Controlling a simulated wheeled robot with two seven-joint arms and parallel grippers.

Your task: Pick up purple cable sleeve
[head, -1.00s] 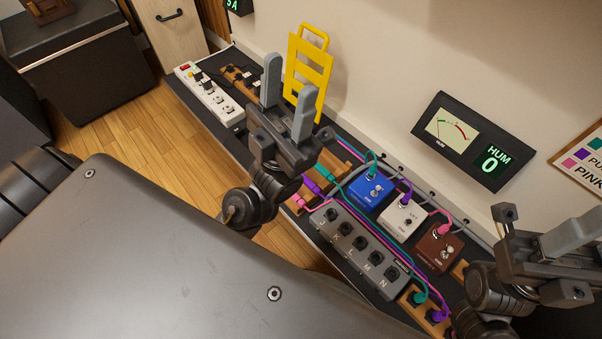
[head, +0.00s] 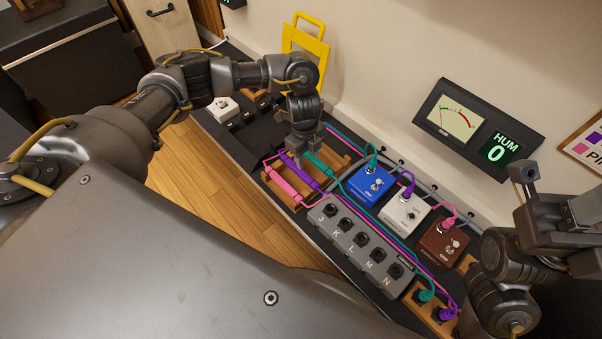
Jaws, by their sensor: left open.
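The purple cable sleeve (head: 303,174) lies on a wooden rack (head: 339,162) between a pink sleeve (head: 284,184) and a teal sleeve (head: 322,160). My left gripper (head: 297,155) points down right at the upper end of the purple sleeve. It is open. Its fingertips are small and partly hidden, so I cannot tell whether they straddle or touch the sleeve. My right gripper (head: 574,215) is at the right edge, away from the sleeves and partly cut off; its jaw gap is unclear.
A grey switch box (head: 358,245) lettered J to N stands in front of the blue (head: 371,187), white (head: 404,216) and brown (head: 443,243) pedals. Cables run between them. A yellow frame (head: 303,50) stands by the wall behind my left arm. A HUM meter (head: 478,124) reads 0.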

